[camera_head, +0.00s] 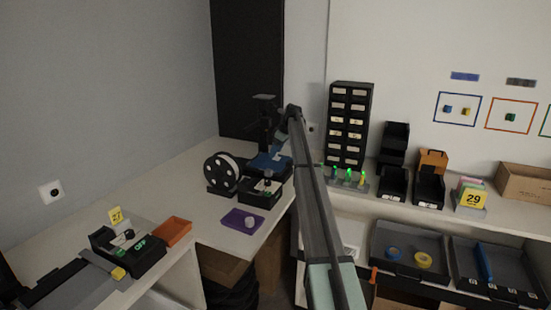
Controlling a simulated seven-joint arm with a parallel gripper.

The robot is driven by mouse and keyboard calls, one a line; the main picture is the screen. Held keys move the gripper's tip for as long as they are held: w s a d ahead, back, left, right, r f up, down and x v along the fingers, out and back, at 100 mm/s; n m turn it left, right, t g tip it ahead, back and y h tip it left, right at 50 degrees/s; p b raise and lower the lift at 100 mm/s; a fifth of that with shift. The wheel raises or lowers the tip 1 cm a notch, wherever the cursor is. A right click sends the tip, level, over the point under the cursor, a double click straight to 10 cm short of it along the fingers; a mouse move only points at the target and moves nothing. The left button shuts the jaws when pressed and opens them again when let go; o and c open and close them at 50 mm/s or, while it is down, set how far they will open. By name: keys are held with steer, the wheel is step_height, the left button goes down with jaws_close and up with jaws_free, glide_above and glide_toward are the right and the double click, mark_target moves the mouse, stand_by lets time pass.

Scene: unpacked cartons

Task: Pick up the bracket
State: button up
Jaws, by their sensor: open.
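My arm reaches from the bottom of the head view up to the corner of the benches. My gripper (281,139) is at its far end, small and dark, above and beside the blue-bedded machine (268,162). It is open, with nothing visible in it. I cannot pick out the bracket for certain. A small pale piece (250,221) lies on a purple tray (233,216) at the bench's front edge, but its shape is too small to tell. A black bin (254,199) behind it holds small dark and light parts. My gripper is apart from both.
A white-and-black spool (221,173) stands left of the black bin. A tall drawer cabinet (348,125) and a rack of green- and yellow-topped items (347,180) stand to the right. An orange tray (172,231) lies at left. Bare bench (187,173) shows behind the spool.

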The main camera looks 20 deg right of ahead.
steer(key=shift+w+a+f, duration=0.15)
steer(key=shift+f, duration=0.3)
steer(key=shift+c, duration=0.2)
steer(key=c, duration=1.1)
